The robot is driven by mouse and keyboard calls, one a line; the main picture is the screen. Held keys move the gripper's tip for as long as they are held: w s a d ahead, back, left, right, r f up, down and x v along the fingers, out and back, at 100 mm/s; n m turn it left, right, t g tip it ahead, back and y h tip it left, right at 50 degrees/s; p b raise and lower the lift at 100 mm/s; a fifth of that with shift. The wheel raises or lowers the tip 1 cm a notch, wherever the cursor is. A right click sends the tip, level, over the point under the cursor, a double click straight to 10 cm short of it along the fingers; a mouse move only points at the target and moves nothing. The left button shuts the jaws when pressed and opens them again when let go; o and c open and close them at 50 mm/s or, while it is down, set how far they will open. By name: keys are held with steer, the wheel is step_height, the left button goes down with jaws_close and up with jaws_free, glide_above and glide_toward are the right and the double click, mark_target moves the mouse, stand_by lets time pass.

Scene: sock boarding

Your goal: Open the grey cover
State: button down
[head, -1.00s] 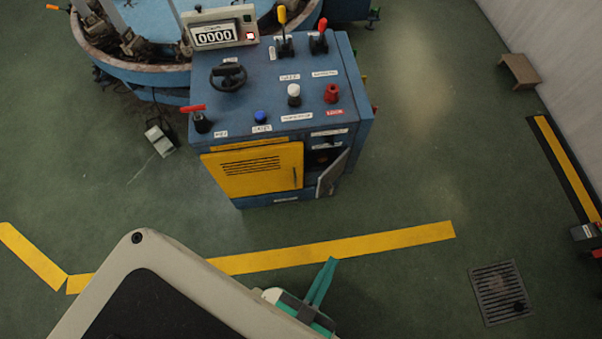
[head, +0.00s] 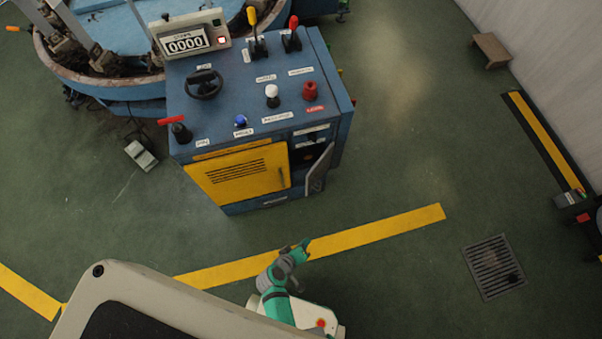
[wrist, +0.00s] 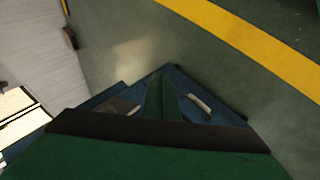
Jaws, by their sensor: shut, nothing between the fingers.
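The grey cover (head: 319,169) is a small door at the right of the blue cabinet's (head: 245,105) front. It stands swung outward on its right side, and a dark opening (head: 303,156) shows beside it. My teal arm is low in the head view, in front of the cabinet and apart from the cover. In the wrist view my gripper (wrist: 161,76) is shut, with its fingers together and empty. Blue surfaces with a pale bar (wrist: 198,104) show behind the fingers. I cannot tell whether the cover is among them.
A yellow door (head: 238,174) is beside the opening. A yellow floor stripe (head: 375,232) crosses the clear green floor before the cabinet. A drain grate (head: 493,267) is at the right.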

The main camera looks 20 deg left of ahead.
steer(key=w+a+r+n+t+h, duration=0.2)
steer(key=w+a+r+t+h, duration=0.15)
steer(key=w+a, duration=0.55)
steer(key=w+a+r+t+h, duration=0.3)
steer(key=w+a+r+t, duration=0.15)
steer(key=a+r, duration=0.55)
steer(key=w+d, duration=0.7)
steer(key=d, duration=0.3)
steer(key=shift+w+d+r+g, duration=0.15)
steer(key=shift+d+r+g, duration=0.1)
steer(key=shift+r+g, duration=0.05)
steer(key=shift+d, duration=0.1)
